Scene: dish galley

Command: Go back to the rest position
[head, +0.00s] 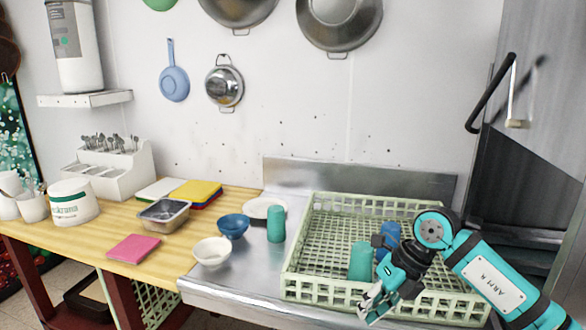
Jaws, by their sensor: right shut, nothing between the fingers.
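My right arm comes in from the lower right. Its gripper (369,303) is shut and empty, over the front part of the pale green crate (299,262). A teal cup (360,264) stands in the crate just behind the gripper. A blue cup (391,234) stands in the crate farther back, partly hidden by my arm. I cannot tell whether the gripper touches the crate. My left gripper is not in view.
A metal pan (164,220) and pink cloth (133,248) lie on the wooden top.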

